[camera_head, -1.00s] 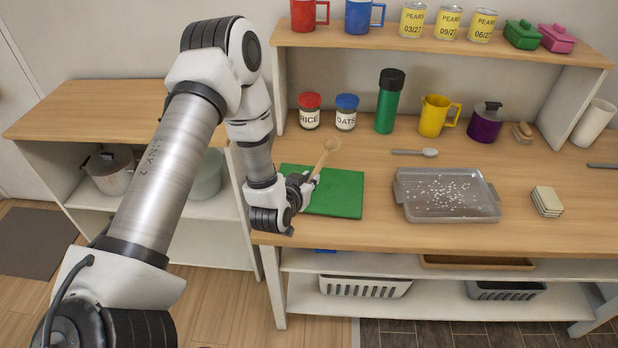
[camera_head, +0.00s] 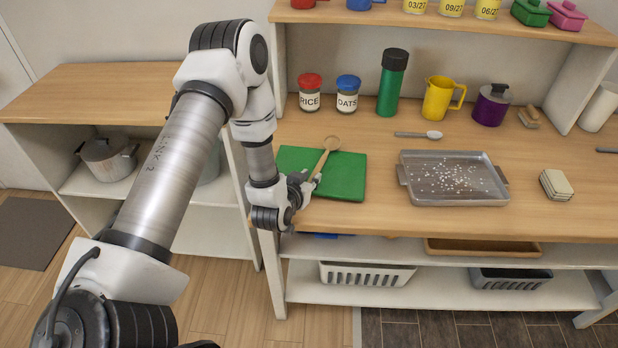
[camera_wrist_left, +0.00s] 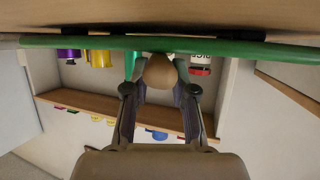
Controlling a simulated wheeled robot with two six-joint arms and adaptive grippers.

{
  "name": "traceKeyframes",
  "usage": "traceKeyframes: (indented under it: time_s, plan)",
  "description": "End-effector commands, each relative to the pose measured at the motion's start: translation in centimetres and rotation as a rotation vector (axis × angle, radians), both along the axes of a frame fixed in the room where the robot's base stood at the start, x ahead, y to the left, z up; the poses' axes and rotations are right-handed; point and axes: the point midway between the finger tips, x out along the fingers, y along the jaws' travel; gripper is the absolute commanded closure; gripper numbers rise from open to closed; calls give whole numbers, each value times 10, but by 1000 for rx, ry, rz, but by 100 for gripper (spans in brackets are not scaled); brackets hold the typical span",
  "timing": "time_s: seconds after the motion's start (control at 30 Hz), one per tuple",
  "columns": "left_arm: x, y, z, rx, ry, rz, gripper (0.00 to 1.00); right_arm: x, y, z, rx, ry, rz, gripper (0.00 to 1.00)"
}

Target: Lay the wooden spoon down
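My left gripper is shut on the spoon's handle. The green board (camera_head: 346,184) lies on the worktop near its left end and shows edge-on in the left wrist view (camera_wrist_left: 70,43). In that view the spoon (camera_wrist_left: 160,71) sits between the fingers of my left gripper (camera_wrist_left: 160,80), close to the board. I cannot tell whether the spoon touches the board. My right gripper is not in view.
A metal tray (camera_head: 407,192) with white bits is right of the board. A light spoon (camera_head: 419,134) lies behind it. Rice (camera_head: 310,100) and oats (camera_head: 347,102) jars and a green bottle (camera_head: 391,90) stand behind the board. Bare worktop lies between board and tray.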

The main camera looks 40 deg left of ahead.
Motion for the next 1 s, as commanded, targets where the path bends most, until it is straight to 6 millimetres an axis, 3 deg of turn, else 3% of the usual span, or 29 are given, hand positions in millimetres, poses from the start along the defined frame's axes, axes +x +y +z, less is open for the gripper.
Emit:
traceKeyframes:
  time_s: [0.37, 0.7, 1.0]
  plan:
    - [-4, -1, 1, 0, 1, 0, 54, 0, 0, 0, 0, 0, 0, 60]
    - [-58, -13, 24, -2, 3, 1, 54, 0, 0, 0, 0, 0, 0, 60]
    - [-67, -15, 29, 1, 0, 0, 54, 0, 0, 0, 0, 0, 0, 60]
